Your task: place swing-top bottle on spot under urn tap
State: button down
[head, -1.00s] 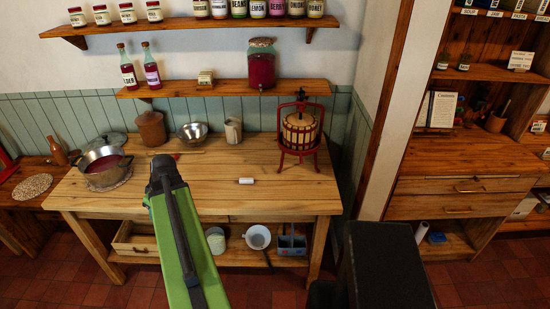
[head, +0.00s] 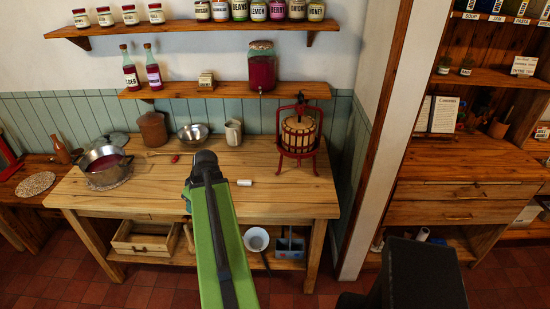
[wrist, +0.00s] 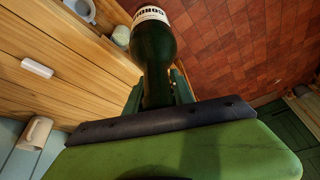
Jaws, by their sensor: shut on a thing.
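A dark green bottle (wrist: 155,55) with a white lettered label shows in the wrist view. It lies between the fingers of my gripper (wrist: 158,90), which is shut on it. Its swing top cannot be made out. In the head view my green arm hides the bottle, and my gripper's end is over the front of the pine table (head: 290,200). A glass urn (head: 262,70) of red liquid stands on the middle shelf (head: 300,90), with a small tap low on its front. The spot under the tap cannot be made out.
A red-framed fruit press (head: 299,135) stands at the table's right, a pot (head: 104,164) at its left. A small white cylinder (head: 244,182) lies near the middle. A jug (head: 233,132) and metal bowl (head: 193,133) stand behind. The table's front right is clear.

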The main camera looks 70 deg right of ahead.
aim_at(263, 156)
jog(key=z, duration=0.85)
jog(key=i, duration=1.5)
